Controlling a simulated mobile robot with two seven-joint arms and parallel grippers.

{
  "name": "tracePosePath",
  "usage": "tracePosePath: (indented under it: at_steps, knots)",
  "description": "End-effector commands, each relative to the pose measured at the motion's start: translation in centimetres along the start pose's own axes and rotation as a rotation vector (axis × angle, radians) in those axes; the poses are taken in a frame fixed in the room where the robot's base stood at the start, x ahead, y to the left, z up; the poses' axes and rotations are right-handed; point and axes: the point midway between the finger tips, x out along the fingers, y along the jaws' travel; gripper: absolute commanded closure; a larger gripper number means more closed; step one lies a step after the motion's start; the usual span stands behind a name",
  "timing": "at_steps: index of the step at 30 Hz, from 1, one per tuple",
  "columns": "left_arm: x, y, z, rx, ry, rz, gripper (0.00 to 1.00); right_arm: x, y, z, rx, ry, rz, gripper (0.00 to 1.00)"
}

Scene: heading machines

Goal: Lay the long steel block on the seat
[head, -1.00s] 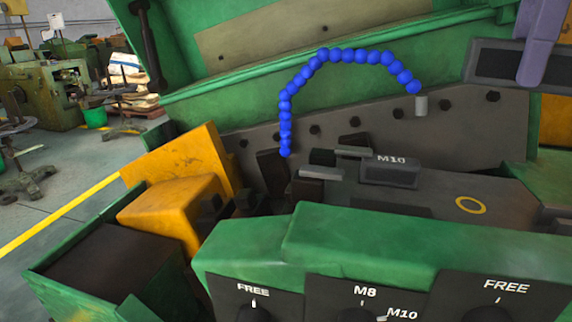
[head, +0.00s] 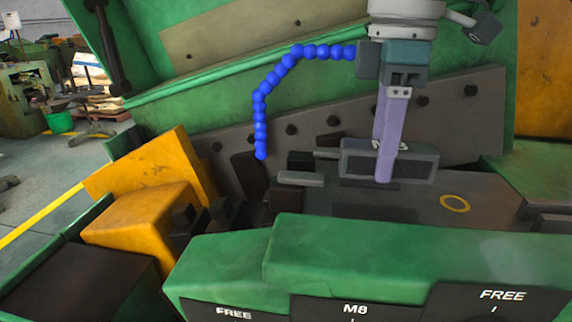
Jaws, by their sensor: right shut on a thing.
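My right gripper (head: 385,174) comes down from the top with its purple fingers shut on the long steel block (head: 418,164), a dark grey bar with a lighter edge. The block lies crosswise and roughly level, low over the dark machine bed, at the spot marked M10. The fingers and block hide most of the M10 label and the seat there. I cannot tell whether the block touches the seat or hangs just above it. My left gripper is not in view.
A blue jointed hose (head: 261,115) arches just left of my gripper. A small grey bar (head: 300,178) lies left of the block. A yellow ring (head: 455,203) marks the bed at right. A green housing (head: 400,250) stands in front, and a bolted grey plate (head: 455,100) behind.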

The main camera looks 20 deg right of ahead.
Motion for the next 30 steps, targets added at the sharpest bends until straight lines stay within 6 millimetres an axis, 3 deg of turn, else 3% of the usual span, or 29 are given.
tracePosePath:
  at_steps: [14, 26, 27, 30]
  knots:
    - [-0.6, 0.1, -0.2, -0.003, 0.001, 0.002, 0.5, 5.5, 0.0, 0.0, 0.001, 0.0, 0.0, 1.0]
    - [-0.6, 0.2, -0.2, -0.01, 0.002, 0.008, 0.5, 6.1, 0.0, 0.0, 0.0, 0.002, 0.002, 1.0]
    - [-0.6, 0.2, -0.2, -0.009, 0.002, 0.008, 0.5, 6.2, 0.0, 0.0, 0.0, 0.0, 0.001, 0.55]
    - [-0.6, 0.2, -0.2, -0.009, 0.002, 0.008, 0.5, 6.2, 0.0, 0.0, 0.0, 0.0, 0.001, 0.44]
